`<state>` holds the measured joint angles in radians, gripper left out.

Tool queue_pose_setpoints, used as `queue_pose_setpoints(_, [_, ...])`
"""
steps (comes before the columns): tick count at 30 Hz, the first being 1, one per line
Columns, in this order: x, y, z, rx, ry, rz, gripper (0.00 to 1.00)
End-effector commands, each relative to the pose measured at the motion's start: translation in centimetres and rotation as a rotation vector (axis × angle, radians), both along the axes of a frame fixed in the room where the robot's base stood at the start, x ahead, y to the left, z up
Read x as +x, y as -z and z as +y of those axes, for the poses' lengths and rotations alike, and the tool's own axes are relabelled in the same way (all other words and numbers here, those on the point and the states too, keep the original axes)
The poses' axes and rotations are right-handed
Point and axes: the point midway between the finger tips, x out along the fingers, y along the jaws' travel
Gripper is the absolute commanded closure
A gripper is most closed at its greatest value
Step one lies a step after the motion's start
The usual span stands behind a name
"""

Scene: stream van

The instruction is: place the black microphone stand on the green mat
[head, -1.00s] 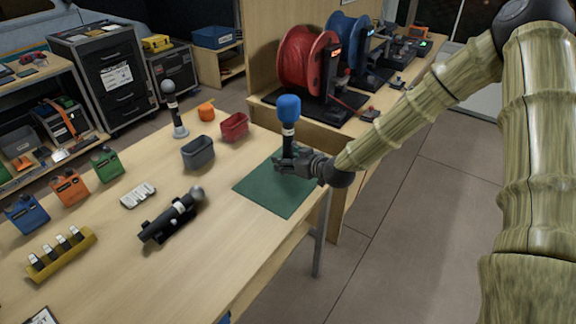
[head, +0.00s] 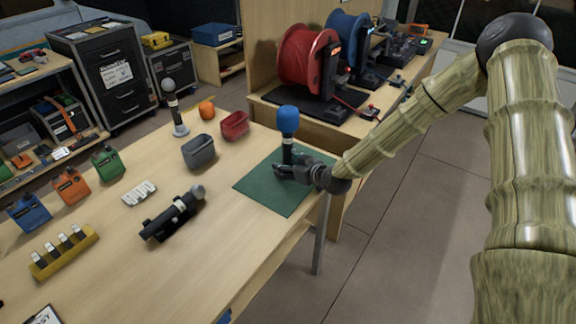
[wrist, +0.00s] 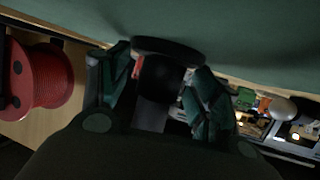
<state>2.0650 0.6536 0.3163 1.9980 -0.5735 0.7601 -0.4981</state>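The black microphone stand (head: 288,154) is upright at the right part of the green mat (head: 258,190) in the head view, with a blue foam-topped microphone (head: 288,120) on it. My gripper (head: 290,171) is around its lower stem, low over the mat, and appears shut on it. In the wrist view the dark round base (wrist: 168,48) lies against the mat (wrist: 240,35), and the fingers (wrist: 165,85) are on either side of the dark stem. Whether the base fully rests on the mat is hard to tell; the fingers hide the lower part in the head view.
A grey bin (head: 199,153) and a red bin (head: 234,125) stand left of the mat. A black device with a microphone (head: 172,218) lies nearer. Another microphone on a stand (head: 174,105) is farther left. A red cable reel (head: 308,55) stands on the bench behind. The mat's left part is clear.

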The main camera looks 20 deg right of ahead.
Motion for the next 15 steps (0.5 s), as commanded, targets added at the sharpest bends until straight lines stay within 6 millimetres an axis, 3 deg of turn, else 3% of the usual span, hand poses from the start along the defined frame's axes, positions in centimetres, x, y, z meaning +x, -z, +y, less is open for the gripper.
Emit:
queue_pose_setpoints(1, [0.00, -0.03, 0.00, 0.000, 0.000, 0.000, 0.27])
queue_pose_setpoints(3, [0.00, -0.02, 0.00, 0.000, 0.000, 0.000, 0.17])
queue_pose_setpoints(15, [0.00, -0.34, 0.00, 0.000, 0.000, 0.000, 0.17])
